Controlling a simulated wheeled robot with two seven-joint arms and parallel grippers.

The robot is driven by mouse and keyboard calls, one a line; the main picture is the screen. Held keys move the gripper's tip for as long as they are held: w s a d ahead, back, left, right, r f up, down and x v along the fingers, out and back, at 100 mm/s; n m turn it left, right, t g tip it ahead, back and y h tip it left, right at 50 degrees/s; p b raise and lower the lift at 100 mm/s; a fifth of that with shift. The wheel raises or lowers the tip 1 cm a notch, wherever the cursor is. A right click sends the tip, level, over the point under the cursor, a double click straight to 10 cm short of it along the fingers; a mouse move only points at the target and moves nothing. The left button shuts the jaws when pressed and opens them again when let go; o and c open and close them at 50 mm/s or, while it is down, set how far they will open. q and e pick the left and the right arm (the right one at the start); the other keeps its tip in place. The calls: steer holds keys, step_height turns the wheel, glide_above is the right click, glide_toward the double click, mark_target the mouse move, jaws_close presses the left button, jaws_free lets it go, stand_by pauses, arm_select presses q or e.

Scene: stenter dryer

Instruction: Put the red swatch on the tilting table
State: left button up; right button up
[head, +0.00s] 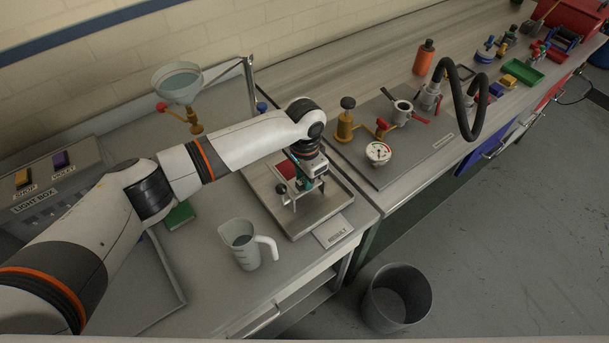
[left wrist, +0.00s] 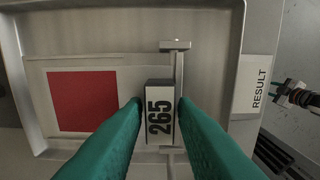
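The red swatch (left wrist: 82,101) lies flat on a pale backing in a raised-rim metal tray (left wrist: 205,20). In the head view the red swatch (head: 285,168) shows beside my gripper, on the same tray (head: 269,207). I cannot tell whether this tray is the tilting table. My left gripper (left wrist: 160,108) is low over the tray, right of the swatch in the wrist view. Its teal fingers close on both sides of a block marked 265 (left wrist: 160,118), beside a metal bar. My right gripper (left wrist: 277,90) appears small at the wrist view's right edge; its opening is unclear.
A RESULT label (head: 333,231) lies by the tray. A funnel (head: 178,84), a light box (head: 55,183) and a green swatch (head: 179,215) are to the left. A gauge panel (head: 420,152) is right; a bin (head: 397,300) stands below.

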arm_select(q)
steer(key=o, duration=0.3)
steer(key=shift+r, duration=0.1)
step_height(320, 180, up, 12)
steer(key=b, duration=0.2)
steer(key=shift+b, duration=0.3)
